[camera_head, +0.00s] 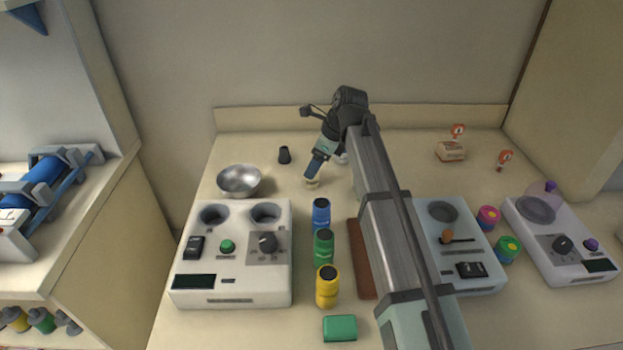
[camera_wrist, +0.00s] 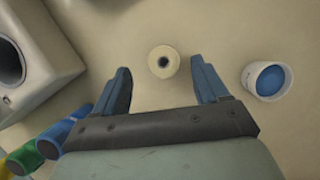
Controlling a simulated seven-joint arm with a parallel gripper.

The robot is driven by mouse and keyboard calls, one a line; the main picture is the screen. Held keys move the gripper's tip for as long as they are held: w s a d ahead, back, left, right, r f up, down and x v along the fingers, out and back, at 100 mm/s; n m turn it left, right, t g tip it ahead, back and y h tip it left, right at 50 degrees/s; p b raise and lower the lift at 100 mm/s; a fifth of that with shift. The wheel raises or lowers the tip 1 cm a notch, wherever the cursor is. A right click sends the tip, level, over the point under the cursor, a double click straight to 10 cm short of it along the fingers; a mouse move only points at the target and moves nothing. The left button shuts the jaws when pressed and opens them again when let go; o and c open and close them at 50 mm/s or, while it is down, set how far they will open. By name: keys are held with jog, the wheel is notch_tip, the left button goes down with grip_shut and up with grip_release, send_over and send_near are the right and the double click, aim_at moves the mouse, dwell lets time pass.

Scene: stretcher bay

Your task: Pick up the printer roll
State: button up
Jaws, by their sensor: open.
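The printer roll (camera_wrist: 164,73) is a small cream cylinder with a dark centre hole. In the wrist view it stands on the counter, end up, just beyond and between my fingertips. In the head view the roll (camera_head: 312,184) shows just below the fingers, partly hidden by them. My gripper (camera_wrist: 162,70) is open, with one blue finger to each side of the roll's line and nothing held. In the head view my gripper (camera_head: 314,172) points down over the roll; whether the fingers touch it cannot be told.
A white cup with blue inside (camera_wrist: 268,80) stands right of the fingers. A white device (camera_head: 232,288) and blue (camera_head: 321,215), green (camera_head: 323,248) and yellow (camera_head: 327,288) cylinders stand nearby. A metal bowl (camera_head: 239,181) and a small black cup (camera_head: 284,155) are to the left.

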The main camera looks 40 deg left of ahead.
jog(key=shift+w+x, duration=0.15)
jog(key=shift+x, duration=1.2)
jog(key=shift+w+x, duration=0.15)
jog(key=shift+x, duration=1.2)
jog(key=shift+d+f, duration=0.1)
jog(key=shift+d, duration=0.05)
jog(key=c, duration=1.1)
